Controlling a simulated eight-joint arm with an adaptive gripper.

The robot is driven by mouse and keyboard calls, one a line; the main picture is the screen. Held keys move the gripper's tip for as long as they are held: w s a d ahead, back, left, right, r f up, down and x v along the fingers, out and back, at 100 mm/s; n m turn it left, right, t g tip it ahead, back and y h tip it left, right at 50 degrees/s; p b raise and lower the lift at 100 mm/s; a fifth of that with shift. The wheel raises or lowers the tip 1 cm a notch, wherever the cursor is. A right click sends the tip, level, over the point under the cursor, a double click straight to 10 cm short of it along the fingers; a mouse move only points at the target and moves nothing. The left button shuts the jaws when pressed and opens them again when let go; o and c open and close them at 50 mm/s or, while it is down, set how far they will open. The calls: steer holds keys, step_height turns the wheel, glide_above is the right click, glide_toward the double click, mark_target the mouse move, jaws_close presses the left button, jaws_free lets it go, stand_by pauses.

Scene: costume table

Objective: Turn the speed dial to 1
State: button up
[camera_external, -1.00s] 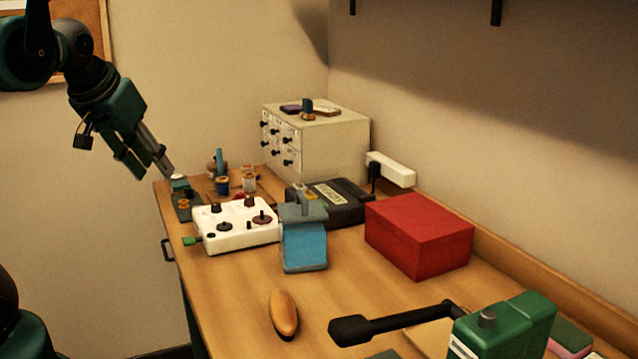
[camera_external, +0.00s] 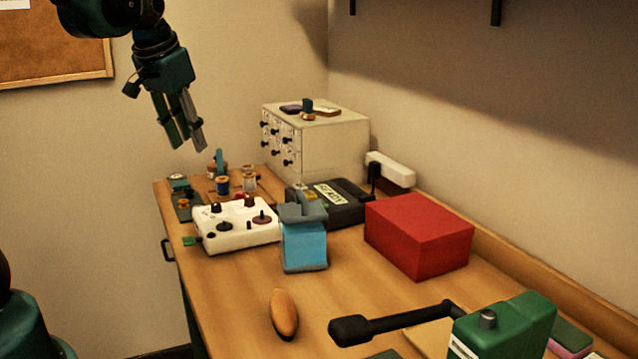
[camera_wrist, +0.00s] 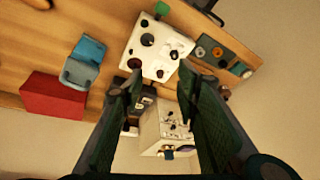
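A white control box (camera_external: 238,226) stands on the table with several dark knobs on its top; I cannot read markings that tell which one is the speed dial. One reddish-brown round dial (camera_external: 263,218) sits near its right side. The box also shows in the wrist view (camera_wrist: 152,50), with a dark knob (camera_wrist: 147,40) near its middle. My gripper (camera_external: 190,149) is open and empty, above and apart from the box, fingers pointing down. In the wrist view its fingertips (camera_wrist: 160,72) frame the box's edge, with a clear gap between them.
A blue block-like item (camera_external: 304,246) stands just right of the box, with a black device (camera_external: 345,209) behind. A red box (camera_external: 418,233) is farther right. A pale drawer cabinet (camera_external: 318,147) and small spools (camera_external: 222,186) stand behind. A brown oval object (camera_external: 284,313) lies in front.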

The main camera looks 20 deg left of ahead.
steer(key=w+d+f+m+g+p, duration=0.1)
steer(key=w+f+m+g+p, duration=0.15)
steer(key=w, duration=0.85)
steer(key=m+g+p, duration=0.2)
steer(key=m+p, duration=0.1)
steer(key=p, duration=0.1)
glide_toward(249, 198)
steer(key=shift+f, duration=0.45)
steer(key=shift+f, duration=0.15)
steer(key=shift+f+p, duration=0.3)
steer(key=shift+f, duration=3.45)
steer(key=c, duration=0.9)
